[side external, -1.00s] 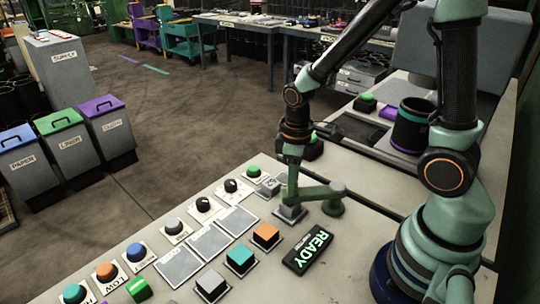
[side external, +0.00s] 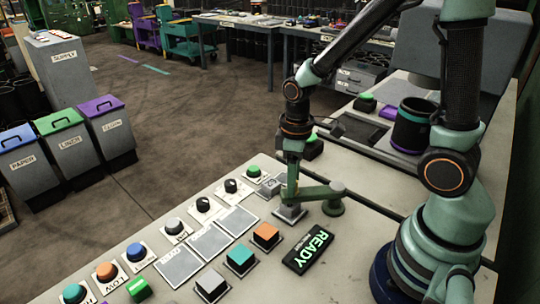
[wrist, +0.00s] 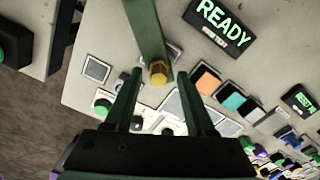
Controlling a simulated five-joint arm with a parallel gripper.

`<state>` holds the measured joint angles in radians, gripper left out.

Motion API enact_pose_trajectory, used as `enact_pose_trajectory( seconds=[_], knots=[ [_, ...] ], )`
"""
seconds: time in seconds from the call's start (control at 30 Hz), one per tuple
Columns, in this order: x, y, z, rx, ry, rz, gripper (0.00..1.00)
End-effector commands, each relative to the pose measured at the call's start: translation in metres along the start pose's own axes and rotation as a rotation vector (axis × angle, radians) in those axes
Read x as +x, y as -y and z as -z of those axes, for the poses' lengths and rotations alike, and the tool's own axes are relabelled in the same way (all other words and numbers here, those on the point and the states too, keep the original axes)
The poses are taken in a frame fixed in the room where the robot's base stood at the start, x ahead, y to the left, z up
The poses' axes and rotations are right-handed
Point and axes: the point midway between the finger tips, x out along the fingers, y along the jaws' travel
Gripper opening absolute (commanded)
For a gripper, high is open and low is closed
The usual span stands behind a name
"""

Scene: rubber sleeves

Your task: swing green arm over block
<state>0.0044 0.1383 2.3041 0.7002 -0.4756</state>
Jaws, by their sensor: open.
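The green arm (side external: 322,192) is a flat bar on a round pivot post (side external: 333,207), reaching left to a grey block (side external: 289,213) on a light plate. The bar's end appears above or beside the block; my gripper hides the exact relation. In the wrist view, the green arm (wrist: 147,30) enters from the top and ends in a gold knob (wrist: 158,72). The block (wrist: 174,50) shows partly behind it. My gripper (wrist: 157,80) is open, its fingers either side of the knob end. In the side view, my gripper (side external: 291,190) points down over the bar's end.
The READY sign (side external: 308,249) stands close in front of the pivot. Orange (side external: 265,235), teal (side external: 240,259) and grey (side external: 211,285) cubes sit on plates to the left. Knobs and buttons line the panel's far edge. A dark cup (side external: 412,128) stands behind on the right.

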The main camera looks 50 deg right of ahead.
Motion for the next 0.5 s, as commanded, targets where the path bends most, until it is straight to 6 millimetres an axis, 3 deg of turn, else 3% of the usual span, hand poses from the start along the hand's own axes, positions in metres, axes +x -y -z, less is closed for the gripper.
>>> enact_pose_trajectory(
  seconds=[0.5],
  knots=[
    [-0.094, 0.000, 0.001, -0.001, -0.004, -0.002, 0.55]
  ],
)
